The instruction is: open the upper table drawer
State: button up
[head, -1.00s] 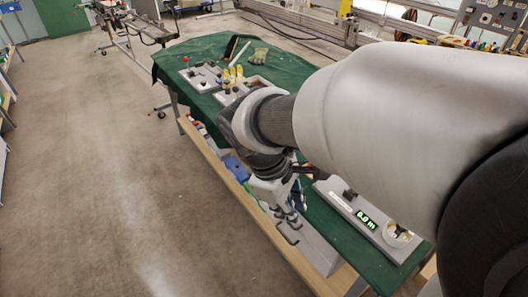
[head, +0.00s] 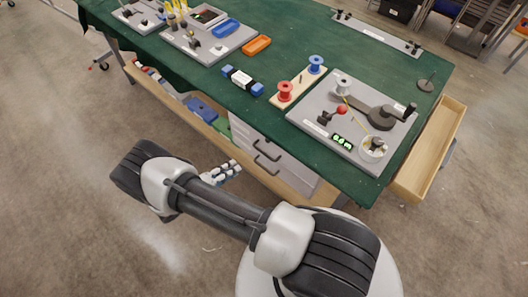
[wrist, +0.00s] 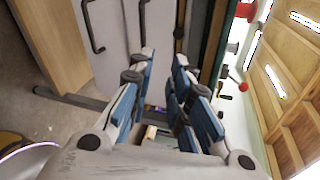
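The grey drawer unit hangs under the green-covered table. Its upper drawer has a dark bar handle (head: 267,149), with a second, lower handle (head: 265,166) below it. Both drawers look shut. In the wrist view, turned sideways, the upper handle (wrist: 144,16) and lower handle (wrist: 92,28) show near the top edge. My gripper (head: 235,167) is beside the drawer fronts, to the left of the handles in the head view and apart from them. In the wrist view its blue-padded fingers (wrist: 164,58) stand apart with nothing between them.
The green table (head: 245,110) carries a grey board with a lit display (head: 342,142), red and blue spools and an orange tray (head: 257,45). A wooden shelf edge (head: 165,100) runs along the front. An open wooden tray (head: 432,150) juts out at the right end. Floor at left is clear.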

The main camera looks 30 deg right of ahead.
notch_tip(320, 180, down, 4)
jog(key=s+n+t, duration=0.1)
jog(key=n, duration=0.2)
jog(key=b, duration=0.3)
send_near(265, 154)
jog(key=shift+t, duration=0.4)
jog(key=x, duration=1)
jog(key=shift+d+f, duration=0.1)
jog(key=shift+f, duration=0.3)
jog(key=shift+c, duration=0.4)
grip_shut()
